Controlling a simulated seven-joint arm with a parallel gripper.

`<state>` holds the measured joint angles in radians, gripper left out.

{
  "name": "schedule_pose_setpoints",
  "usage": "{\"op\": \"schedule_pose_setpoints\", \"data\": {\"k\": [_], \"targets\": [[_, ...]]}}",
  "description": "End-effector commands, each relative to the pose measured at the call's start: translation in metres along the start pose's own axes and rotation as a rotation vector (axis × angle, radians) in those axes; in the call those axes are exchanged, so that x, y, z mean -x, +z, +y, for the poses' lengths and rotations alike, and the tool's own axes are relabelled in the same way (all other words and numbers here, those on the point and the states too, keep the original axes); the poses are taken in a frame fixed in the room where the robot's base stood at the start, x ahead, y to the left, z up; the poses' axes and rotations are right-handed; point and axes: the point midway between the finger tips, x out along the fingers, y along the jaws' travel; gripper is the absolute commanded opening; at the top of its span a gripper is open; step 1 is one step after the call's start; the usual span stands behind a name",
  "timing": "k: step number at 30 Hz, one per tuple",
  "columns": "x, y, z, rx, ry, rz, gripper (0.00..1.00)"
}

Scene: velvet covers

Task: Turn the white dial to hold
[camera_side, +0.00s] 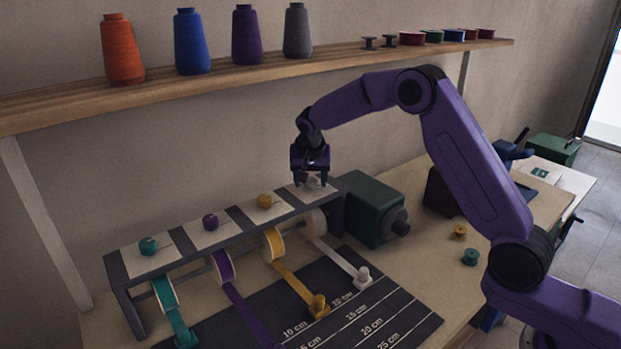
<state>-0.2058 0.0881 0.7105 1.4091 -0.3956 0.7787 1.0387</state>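The white dial (312,183) sits on the right-hand pale panel of the dark grey rack, partly hidden by my fingers. My gripper (312,180) points down right over it, with its fingertips at the dial's height. The fingers look spread to either side of the dial, but I cannot tell whether they touch it. The other dials on the rack are teal (149,246), purple (210,221) and yellow (264,201), each with a thin line beside it. No readable hold mark shows at this size.
Ribbon spools hang under the rack, including a white one (315,222), with ribbons running over a dark measuring mat (392,312). A dark green motor box (372,210) stands close right of the white dial. A wooden shelf (250,75) with thread cones runs above.

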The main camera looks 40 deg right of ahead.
Motion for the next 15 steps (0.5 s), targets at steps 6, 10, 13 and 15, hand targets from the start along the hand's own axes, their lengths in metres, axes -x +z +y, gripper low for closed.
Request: {"op": "schedule_pose_setpoints", "data": {"k": [6, 10, 13, 15], "targets": [[0.001, 0.0, 0.0, 0.001, -0.001, 0.001, 0.61], [0.009, -0.001, 0.0, 0.001, -0.002, 0.002, 0.61], [0.023, -0.001, -0.001, 0.002, -0.004, 0.004, 0.61], [0.036, -0.001, -0.001, 0.002, -0.004, 0.005, 0.61]]}}
